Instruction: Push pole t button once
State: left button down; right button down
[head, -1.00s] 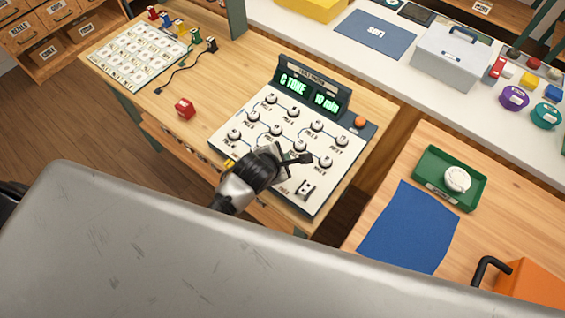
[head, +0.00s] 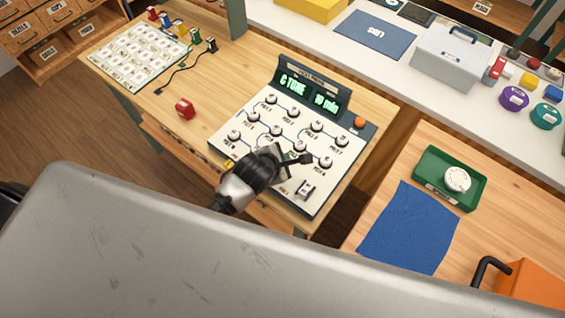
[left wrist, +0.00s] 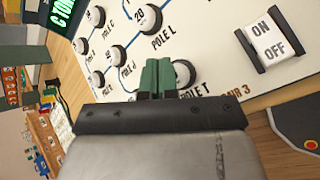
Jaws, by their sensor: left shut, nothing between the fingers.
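The white button panel (head: 322,184) lies on the wooden table, with several round white buttons joined by blue lines. Its screen (head: 293,84) reads "C TONE" and "10 mins". In the left wrist view the pole T button (left wrist: 186,70) is a white round cap with a dark rim, above the label "POLE T". My left gripper (left wrist: 158,76) is shut and empty, with its green fingertips directly in front of this button, covering its left part. I cannot tell whether they touch it. In the head view my left gripper (head: 284,160) hides the panel's lower middle. My right gripper is not seen.
Beside the fingertips stand the pole L button (left wrist: 149,18) and an ON/OFF switch (left wrist: 265,40). An orange button (head: 359,122) sits at the panel's right corner. A green tray (head: 431,170) is on the right table.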

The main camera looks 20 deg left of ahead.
pick_arm(q)
jog(key=shift+f, duration=0.1)
dwell(0.6)
jog(key=shift+f, duration=0.3)
jog(key=shift+f, duration=0.3)
dwell(0.4)
jog(key=shift+r, duration=0.1)
jog(key=shift+r+p, duration=0.65)
jog(key=shift+p, duration=0.15)
notch_tip(320, 180, up, 6)
jog(key=p, duration=0.7)
dwell(0.7)
